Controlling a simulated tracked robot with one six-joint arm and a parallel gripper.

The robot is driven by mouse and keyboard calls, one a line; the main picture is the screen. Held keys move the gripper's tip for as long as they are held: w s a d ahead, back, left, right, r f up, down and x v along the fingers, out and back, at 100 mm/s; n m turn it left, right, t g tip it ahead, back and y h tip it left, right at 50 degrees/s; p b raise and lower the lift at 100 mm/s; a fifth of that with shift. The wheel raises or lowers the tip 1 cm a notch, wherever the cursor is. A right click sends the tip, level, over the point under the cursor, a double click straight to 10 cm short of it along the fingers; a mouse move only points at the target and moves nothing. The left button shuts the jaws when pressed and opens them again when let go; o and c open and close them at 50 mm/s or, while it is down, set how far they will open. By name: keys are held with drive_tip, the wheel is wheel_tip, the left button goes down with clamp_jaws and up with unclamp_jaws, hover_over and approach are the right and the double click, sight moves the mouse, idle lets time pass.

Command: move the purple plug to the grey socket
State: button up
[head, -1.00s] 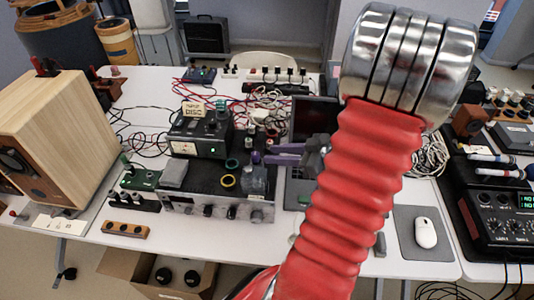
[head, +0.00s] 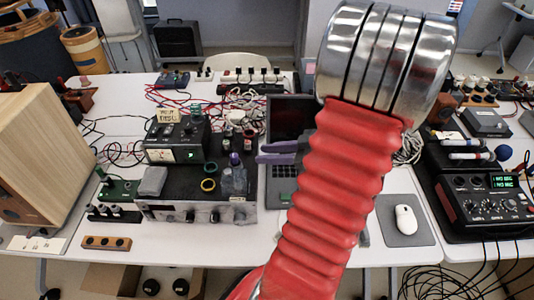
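The purple plug (head: 234,158) appears as a small dark purple top, standing on the black top of the amplifier-like box (head: 196,212). My gripper (head: 261,154) has purple-grey fingers pointing left, with a gap between them. It is open, empty and a little to the right of the plug, apart from it in the picture. A teal ring (head: 208,169) and a yellow ring (head: 208,184) stand on the same box. A greyish translucent piece (head: 233,181) is in front of the plug. I cannot tell which part is the grey socket. My red arm hides part of the table.
A black meter box (head: 176,141) stands behind, left of the plug, among loose cables. An open laptop (head: 287,119) is behind my gripper. A wooden speaker (head: 38,155) stands at left. A mouse (head: 405,219) and mixer (head: 487,203) are at right.

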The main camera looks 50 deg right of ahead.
drive_tip(key=w+d+r+h, duration=0.3)
drive_tip(key=w+r+h, duration=0.3)
drive_tip(key=w, duration=0.5)
drive_tip(key=w+a+r+m+g+h, duration=0.25)
drive_tip(key=w+a+r+h, duration=0.2)
drive_tip(key=r, duration=0.35)
drive_tip(key=s+a+g+y, duration=0.1)
drive_tip(key=s+a+y, duration=0.1)
drive_tip(key=s+a, duration=0.3)
drive_tip(key=s+a+f+m+g+y, duration=0.1)
drive_tip(key=s+a, duration=0.4)
drive_tip(key=a, duration=0.9)
drive_tip(key=s+a+f+g+y, duration=0.1)
drive_tip(key=s+a, duration=0.4)
drive_tip(key=a, duration=0.5)
drive_tip(key=shift+s+a+f+g+y, duration=0.2)
drive_tip(key=shift+a+f+g+y, duration=0.05)
drive_tip(key=shift+g+y, duration=0.65)
drive_tip(key=shift+m, duration=0.25)
